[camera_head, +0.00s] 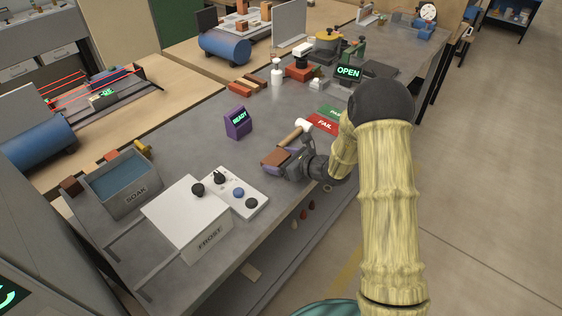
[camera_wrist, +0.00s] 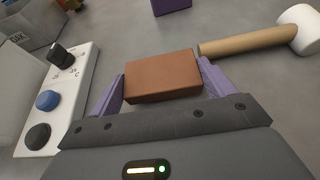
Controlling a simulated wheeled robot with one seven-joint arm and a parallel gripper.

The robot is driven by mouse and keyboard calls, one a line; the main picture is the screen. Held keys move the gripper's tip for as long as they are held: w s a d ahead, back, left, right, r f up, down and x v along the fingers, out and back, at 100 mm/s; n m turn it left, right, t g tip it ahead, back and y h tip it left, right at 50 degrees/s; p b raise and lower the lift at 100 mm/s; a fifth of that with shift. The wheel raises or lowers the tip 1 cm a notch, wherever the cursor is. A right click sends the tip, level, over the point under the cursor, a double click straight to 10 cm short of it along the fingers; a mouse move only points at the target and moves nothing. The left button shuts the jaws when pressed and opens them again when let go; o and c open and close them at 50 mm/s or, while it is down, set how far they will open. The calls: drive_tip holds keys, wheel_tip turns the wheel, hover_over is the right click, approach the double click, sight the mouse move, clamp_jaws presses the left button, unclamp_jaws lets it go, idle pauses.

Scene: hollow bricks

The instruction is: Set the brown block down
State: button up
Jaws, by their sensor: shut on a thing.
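The brown block (camera_wrist: 163,75) is between the two purple fingers of my gripper (camera_wrist: 160,88) in the wrist view. My gripper is shut on it, one finger against each end. In the head view the brown block (camera_head: 275,157) shows at the tip of my gripper (camera_head: 281,163), over the grey bench near its front edge. Whether the block touches the bench top cannot be told. A mallet with a wooden handle and white head (camera_head: 303,125) lies just beyond the block; it also shows at the upper right of the wrist view (camera_wrist: 245,42).
Left of my gripper stand a control panel with knobs (camera_head: 236,192), a white FROST box (camera_head: 190,215) and a SOAK bin (camera_head: 151,192). A purple READY display (camera_head: 238,122) stands behind. Red FAIL (camera_head: 323,124) and green mats lie beyond the mallet. Bench between panel and display is clear.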

drive_tip(key=shift+f, duration=0.45)
drive_tip(key=shift+f, duration=0.1)
drive_tip(key=o, duration=1)
drive_tip(key=b+v, duration=0.1)
drive_tip(key=v, duration=1.1)
